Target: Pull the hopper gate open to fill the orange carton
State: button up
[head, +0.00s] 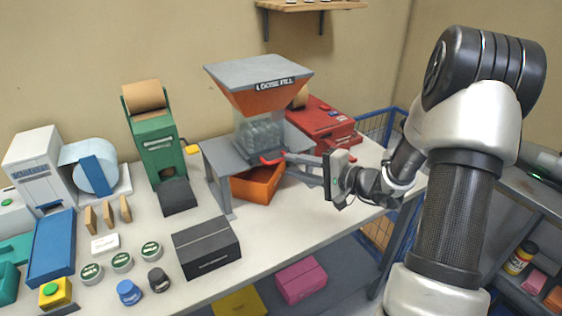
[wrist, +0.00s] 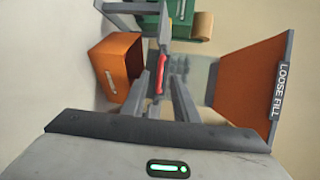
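The loose-fill hopper (head: 262,98) has an orange funnel with a grey lid, above a clear chamber (head: 262,135) holding pale fill. Its red gate handle (head: 270,160) sticks out at the chamber's foot. The orange carton (head: 256,187) stands open under the hopper stand. My gripper (head: 287,158) reaches in from the right at the handle. In the wrist view, its two fingers (wrist: 160,82) stand apart, with the red handle (wrist: 160,74) between their tips. I see gaps beside the handle, so the fingers look open. The carton (wrist: 113,66) shows left, its inside mostly hidden.
The grey stand (head: 217,175) frames the carton closely. A green dispenser (head: 155,140) stands left and a red machine (head: 325,120) behind right. A black box (head: 206,247) lies in front on the table. The table between the box and my arm is clear.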

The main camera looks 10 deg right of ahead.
jog(key=x, duration=0.5)
jog(key=shift+a, duration=0.1)
grip_shut()
dwell(1.3)
